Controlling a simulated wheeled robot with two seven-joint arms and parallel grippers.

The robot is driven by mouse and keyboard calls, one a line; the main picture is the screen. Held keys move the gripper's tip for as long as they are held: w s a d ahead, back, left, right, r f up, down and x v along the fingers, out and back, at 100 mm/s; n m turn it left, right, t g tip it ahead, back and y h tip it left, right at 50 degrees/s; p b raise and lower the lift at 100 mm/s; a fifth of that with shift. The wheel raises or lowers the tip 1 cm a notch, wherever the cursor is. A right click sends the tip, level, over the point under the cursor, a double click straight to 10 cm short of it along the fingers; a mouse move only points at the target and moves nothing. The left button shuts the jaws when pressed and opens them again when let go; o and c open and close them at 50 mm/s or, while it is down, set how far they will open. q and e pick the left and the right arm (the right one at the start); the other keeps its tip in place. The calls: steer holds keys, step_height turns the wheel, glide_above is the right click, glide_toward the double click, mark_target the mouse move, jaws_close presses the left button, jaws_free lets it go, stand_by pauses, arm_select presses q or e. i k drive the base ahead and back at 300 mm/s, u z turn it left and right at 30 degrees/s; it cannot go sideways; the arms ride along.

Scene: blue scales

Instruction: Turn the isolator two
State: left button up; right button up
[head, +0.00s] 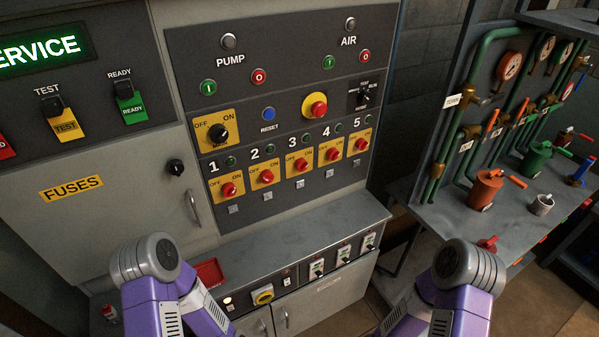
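Isolator two is a red rotary knob (267,176) on a yellow plate marked OFF and ON, under the number 2 on the grey control panel. A small green lamp (270,148) sits beside its number. The knob's exact pointer angle is too small to tell. Only purple and grey links of my two arms show at the bottom of the head view, below and well apart from the panel. Neither gripper is in view.
Similar isolators one (229,190), three (299,165), four (332,154) and five (361,145) flank it closely. A grey ledge (300,232) juts out below. A fuse cabinet (110,195) stands left, a pipe bench (425,200) right. Space before the knob looks clear.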

mark_target(266, 176)
steer(key=k, duration=0.5)
steer(key=z, duration=1.35)
steer(key=i, duration=1.15)
steer(key=u, duration=1.8)
